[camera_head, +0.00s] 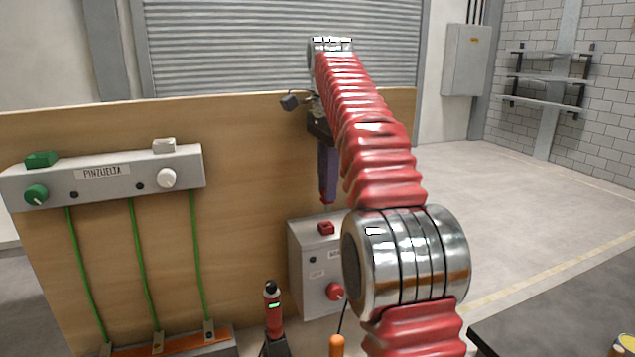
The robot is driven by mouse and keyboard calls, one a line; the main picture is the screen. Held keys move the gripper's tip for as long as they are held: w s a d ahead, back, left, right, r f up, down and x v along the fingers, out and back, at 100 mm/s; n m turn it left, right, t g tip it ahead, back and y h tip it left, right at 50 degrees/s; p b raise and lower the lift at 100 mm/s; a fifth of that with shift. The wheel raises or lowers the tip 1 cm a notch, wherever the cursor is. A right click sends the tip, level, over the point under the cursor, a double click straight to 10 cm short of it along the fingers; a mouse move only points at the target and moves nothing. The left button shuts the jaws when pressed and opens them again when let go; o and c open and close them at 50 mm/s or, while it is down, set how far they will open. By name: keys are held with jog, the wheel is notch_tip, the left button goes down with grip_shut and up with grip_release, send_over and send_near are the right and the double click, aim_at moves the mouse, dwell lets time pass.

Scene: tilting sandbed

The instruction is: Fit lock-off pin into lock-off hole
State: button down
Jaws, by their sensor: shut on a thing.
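My gripper (327,178) hangs fingers-down at the far end of my red arm, in front of the wooden panel and above the grey box at the right. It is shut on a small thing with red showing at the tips. This may be the lock-off pin, but its shape is mostly hidden. A dark hole (312,260) shows on the front of the grey right box (306,283), below and left of the gripper. The left box (110,178) has two dark holes (74,195) (140,186). I cannot tell which is the lock-off hole.
The right box carries a red button (326,228) and a red knob (335,291). A black-and-red tool (273,310) stands upright in front of the wooden panel (245,200). An orange handle (337,345) is beside it. Green cables (140,270) run below the left box.

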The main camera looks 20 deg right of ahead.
aim_at(326, 206)
jog(key=shift+f, duration=0.35)
jog(key=shift+f, duration=0.3)
jog(key=shift+f, duration=0.75)
jog(key=shift+a, duration=0.1)
dwell(0.4)
jog(key=shift+f, duration=1.25)
dwell(0.7)
jog(key=c, duration=1.5)
grip_release()
jog(key=shift+o, duration=0.6)
